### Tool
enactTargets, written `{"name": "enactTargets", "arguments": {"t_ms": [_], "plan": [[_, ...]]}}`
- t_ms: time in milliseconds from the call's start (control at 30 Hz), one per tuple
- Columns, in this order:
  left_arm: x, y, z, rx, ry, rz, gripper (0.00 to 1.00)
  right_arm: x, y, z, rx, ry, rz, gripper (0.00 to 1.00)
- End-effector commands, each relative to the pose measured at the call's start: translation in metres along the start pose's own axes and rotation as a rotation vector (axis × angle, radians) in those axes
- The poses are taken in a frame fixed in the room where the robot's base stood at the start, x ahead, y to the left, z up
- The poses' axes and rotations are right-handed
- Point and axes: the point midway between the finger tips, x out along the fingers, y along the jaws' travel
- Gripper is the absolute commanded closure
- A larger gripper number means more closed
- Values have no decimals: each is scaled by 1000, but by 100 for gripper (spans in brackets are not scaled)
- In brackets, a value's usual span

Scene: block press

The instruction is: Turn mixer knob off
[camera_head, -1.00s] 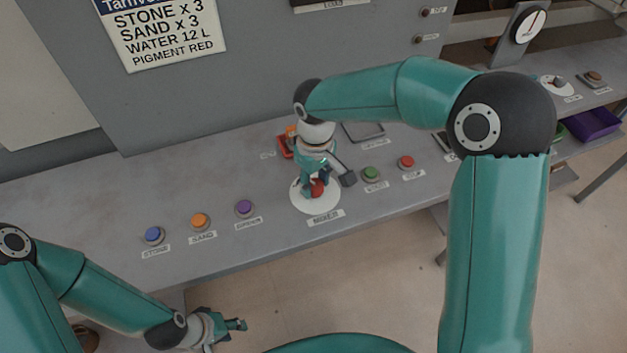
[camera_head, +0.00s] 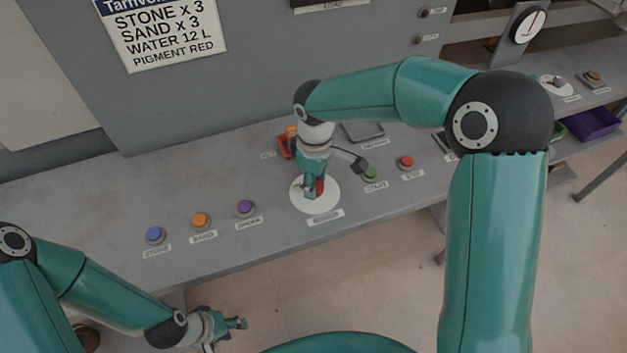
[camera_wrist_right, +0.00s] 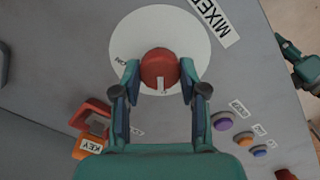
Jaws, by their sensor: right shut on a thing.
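The mixer knob is red with a pale pointer mark (camera_wrist_right: 159,69) and sits on a round white dial plate (camera_head: 329,200) on the console. In the right wrist view the plate (camera_wrist_right: 127,40) has a MIXER label (camera_wrist_right: 213,17) at its edge. My right gripper (camera_head: 314,190) points down over the dial. In the right wrist view its two fingers (camera_wrist_right: 160,75) are shut on the knob, one on each side. In the head view the gripper hides most of the knob. My left gripper (camera_head: 238,323) hangs in front of the console, away from the dial; its jaw opening is too small to judge.
Blue (camera_head: 155,234), orange (camera_head: 200,221) and purple (camera_head: 245,208) buttons stand left of the dial. Green (camera_head: 371,173) and red (camera_head: 406,162) buttons stand right of it. A red and orange key switch (camera_wrist_right: 91,131) is close to the right gripper.

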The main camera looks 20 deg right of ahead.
Motion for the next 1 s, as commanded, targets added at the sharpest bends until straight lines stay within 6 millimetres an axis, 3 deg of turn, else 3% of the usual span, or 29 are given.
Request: {"name": "enactTargets", "arguments": {"t_ms": [167, 200, 333, 733, 1000], "plan": [[0, 0, 0, 0, 0, 0, 60, -2, 2, -2, -2, 6, 6, 93], [0, 0, 0, 0, 0, 0, 60, -2, 2, -2, -2, 6, 7, 53], [0, 0, 0, 0, 0, 0, 60, -2, 1, -1, -1, 5, 5, 33], [-1, 0, 0, 0, 0, 0, 60, -5, 1, -1, 0, 2, 3, 33], [-1, 0, 0, 0, 0, 0, 60, -45, 1, -2, 0, 6, 6, 33]]}}
